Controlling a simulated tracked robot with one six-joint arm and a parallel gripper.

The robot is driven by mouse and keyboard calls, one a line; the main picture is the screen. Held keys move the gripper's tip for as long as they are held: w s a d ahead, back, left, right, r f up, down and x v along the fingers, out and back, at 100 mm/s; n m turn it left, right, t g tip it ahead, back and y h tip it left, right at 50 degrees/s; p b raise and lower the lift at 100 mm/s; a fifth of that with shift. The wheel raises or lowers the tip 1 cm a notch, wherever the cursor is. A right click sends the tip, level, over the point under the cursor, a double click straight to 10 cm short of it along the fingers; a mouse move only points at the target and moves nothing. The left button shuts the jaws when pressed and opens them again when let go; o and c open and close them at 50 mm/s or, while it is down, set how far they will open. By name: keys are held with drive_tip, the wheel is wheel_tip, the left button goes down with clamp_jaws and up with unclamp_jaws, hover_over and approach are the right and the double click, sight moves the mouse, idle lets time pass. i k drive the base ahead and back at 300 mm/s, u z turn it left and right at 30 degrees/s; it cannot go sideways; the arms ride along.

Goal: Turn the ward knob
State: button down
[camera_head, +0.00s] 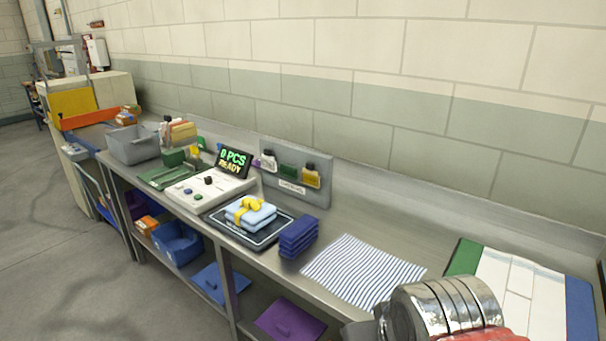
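A light console (206,191) stands on the bench left of centre, with a small black knob (208,180) on its top and small green and blue buttons nearer its front edge. No label reading "ward" is legible, so I cannot tell for sure that this is the ward knob. A display (233,161) behind the console reads "0 PCS READY" in green. My arm's shiny metal part shows at the bottom right, well away from the console. The fingers of my gripper are out of view.
Right of the console, a black scale (248,233) bears folded blue cloths with a yellow strap. Navy folded pouches (298,237) and a striped cloth (362,270) lie further right. A grey upright board (310,190) with tags stands behind. A grey bin (131,146) sits left.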

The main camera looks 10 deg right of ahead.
sight(207, 180)
drive_tip(key=u, duration=0.25)
drive_tip(key=i, duration=0.9)
drive_tip(key=u, duration=0.9)
drive_tip(key=i, duration=0.7)
drive_tip(key=u, duration=0.8)
drive_tip(key=i, duration=1.35)
drive_tip(key=u, duration=0.3)
